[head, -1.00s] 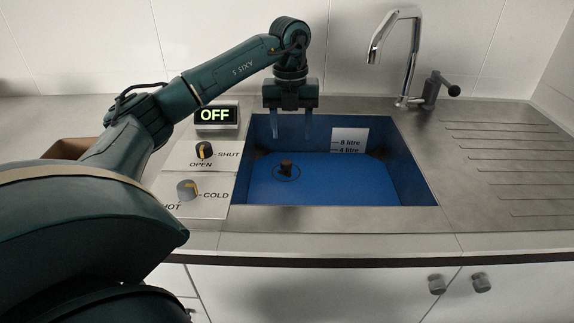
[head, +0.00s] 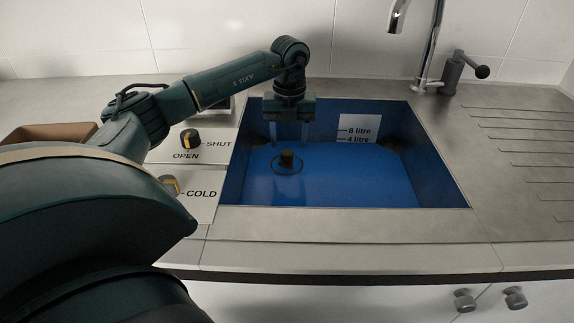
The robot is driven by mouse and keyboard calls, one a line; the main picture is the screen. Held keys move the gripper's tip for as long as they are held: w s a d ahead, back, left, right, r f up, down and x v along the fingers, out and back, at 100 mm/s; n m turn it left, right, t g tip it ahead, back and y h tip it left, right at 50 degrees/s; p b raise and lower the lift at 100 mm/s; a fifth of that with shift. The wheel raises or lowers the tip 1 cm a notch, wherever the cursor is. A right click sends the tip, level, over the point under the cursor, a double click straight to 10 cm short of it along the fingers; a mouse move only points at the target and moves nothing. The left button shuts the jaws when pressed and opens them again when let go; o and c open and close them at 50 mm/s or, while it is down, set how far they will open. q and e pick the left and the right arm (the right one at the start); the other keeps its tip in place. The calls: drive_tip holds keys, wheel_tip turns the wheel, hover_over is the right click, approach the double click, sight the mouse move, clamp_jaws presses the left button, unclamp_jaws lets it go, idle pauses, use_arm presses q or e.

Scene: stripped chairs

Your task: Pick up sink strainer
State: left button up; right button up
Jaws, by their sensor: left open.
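The sink strainer (head: 287,160) is a small dark knob with a dark ring around it, on the floor of the blue sink (head: 340,194). My left gripper (head: 289,143) points down over the sink, its two pale fingers apart and empty. In the picture the fingertips are just above the knob, one to each side. I cannot tell how much height lies between them and the strainer. My right gripper is not in view.
A tap (head: 432,45) and a lever (head: 467,66) stand behind the sink at the right. An OPEN/SHUT knob (head: 191,138) and a HOT/COLD knob (head: 170,185) are left of it. A brown box (head: 48,133) is at far left. The ribbed drainboard (head: 510,140) is clear.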

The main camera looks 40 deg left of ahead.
sight(287, 152)
use_arm(q)
drive_tip(key=shift+s+a+f, duration=0.1)
drive_tip(key=shift+a+f, duration=0.05)
drive_tip(key=shift+f, duration=1.25)
drive_tip(key=shift+a+f, duration=0.15)
drive_tip(key=shift+f, duration=1.2)
drive_tip(key=shift+c, duration=0.2)
drive_tip(key=c, duration=1)
wheel_tip(287, 152, up, 10)
drive_tip(key=shift+r, duration=0.1)
drive_tip(key=shift+c, duration=0.2)
